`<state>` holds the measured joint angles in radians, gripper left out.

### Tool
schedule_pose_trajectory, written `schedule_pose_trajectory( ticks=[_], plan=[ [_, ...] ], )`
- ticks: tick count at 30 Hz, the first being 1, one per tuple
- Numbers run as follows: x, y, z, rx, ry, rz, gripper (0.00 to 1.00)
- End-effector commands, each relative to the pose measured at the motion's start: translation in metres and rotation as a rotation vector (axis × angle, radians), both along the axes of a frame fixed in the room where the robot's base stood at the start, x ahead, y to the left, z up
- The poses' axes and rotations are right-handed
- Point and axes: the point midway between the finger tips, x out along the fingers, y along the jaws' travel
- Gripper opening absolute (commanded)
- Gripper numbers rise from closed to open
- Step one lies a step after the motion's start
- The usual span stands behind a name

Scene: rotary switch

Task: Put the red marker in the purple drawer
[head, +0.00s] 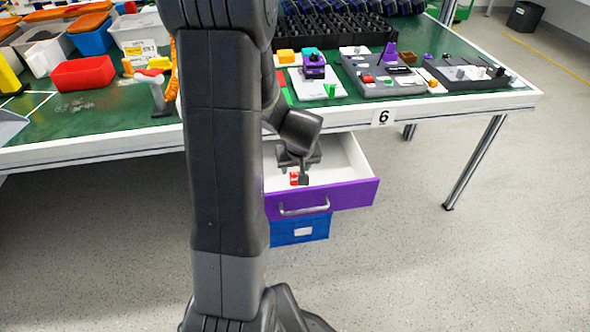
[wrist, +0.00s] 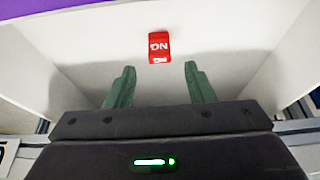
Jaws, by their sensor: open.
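The purple drawer (head: 340,197) stands open under the table, with a white inside and a grey handle. In the wrist view, a purple strip of it (wrist: 40,7) shows at the top left. The red marker (wrist: 159,46), a small red block with white letters, lies on the white drawer floor. It also shows in the head view (head: 294,178), partly hidden by my gripper. My gripper (head: 300,176) is over the drawer. In the wrist view its green fingers (wrist: 160,82) are spread and empty, with the marker apart from them, just beyond the tips.
A blue drawer (head: 300,230) sits below the purple one. The green table (head: 120,125) above holds switch panels (head: 385,75), a black rack (head: 335,35), and a red bin (head: 83,74) among others at left.

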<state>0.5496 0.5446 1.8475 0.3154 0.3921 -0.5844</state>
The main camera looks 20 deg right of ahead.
Motion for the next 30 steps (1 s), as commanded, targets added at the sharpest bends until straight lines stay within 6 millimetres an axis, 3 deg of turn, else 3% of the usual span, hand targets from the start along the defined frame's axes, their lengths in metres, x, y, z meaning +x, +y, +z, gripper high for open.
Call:
schedule_pose_trajectory(
  ticks=[4, 12, 30],
  plan=[
    [-0.01, 0.002, 0.029, -0.002, -0.004, 0.0, 0.48],
    [-0.021, 0.005, 0.054, 0.0, -0.001, -0.001, 0.48],
    [-0.023, 0.005, 0.056, 0.0, 0.0, 0.0, 0.48]
  ],
)
